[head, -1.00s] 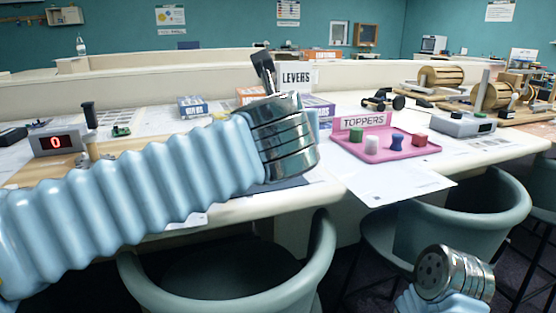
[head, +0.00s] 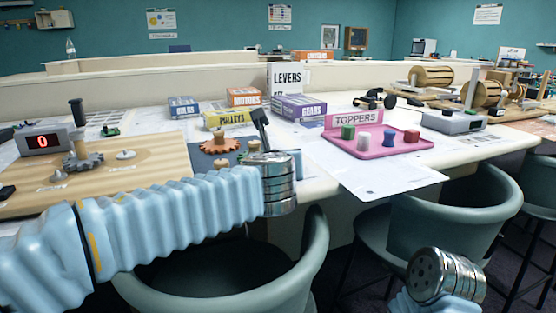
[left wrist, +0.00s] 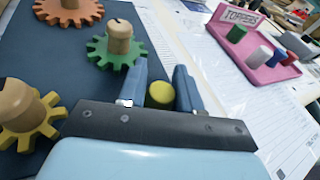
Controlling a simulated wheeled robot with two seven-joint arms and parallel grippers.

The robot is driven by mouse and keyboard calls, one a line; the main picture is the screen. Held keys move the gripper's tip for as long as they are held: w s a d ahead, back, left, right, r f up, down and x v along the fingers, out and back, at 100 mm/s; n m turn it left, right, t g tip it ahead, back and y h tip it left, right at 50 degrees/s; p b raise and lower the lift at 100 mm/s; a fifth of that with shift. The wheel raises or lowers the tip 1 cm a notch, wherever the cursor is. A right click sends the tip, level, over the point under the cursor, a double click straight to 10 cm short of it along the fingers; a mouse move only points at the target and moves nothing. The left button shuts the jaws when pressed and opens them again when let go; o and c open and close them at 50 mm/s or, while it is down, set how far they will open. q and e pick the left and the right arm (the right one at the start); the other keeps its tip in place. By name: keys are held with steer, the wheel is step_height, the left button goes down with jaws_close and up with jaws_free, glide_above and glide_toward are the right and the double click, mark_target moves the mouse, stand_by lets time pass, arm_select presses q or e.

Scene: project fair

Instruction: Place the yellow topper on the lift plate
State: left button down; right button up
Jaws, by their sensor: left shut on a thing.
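The yellow topper (left wrist: 160,94) shows in the left wrist view as a small yellow cylinder between the two blue fingers of my left gripper (left wrist: 160,76), which is shut on it. They are over or beside the dark mat with gears. In the head view my left wrist hides the topper. I cannot make out the lift plate for certain; a small pale disc (head: 125,155) lies on the wooden board (head: 155,180) at the left. My right gripper is not in view; only my right wrist shows at the bottom right.
The pink toppers tray (head: 372,154) holds green, white, blue and red toppers. Geared wooden pegs stand on the dark mat (left wrist: 55,62). A counter reading 0 (head: 42,141) and a grey gear (head: 82,160) are on the left. Boxes stand behind. Chairs (head: 300,262) stand in front.

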arm_select(q)
steer(key=c, duration=1.2)
jaws_free()
steer(key=shift+f, duration=0.15)
steer(key=o, duration=0.4)
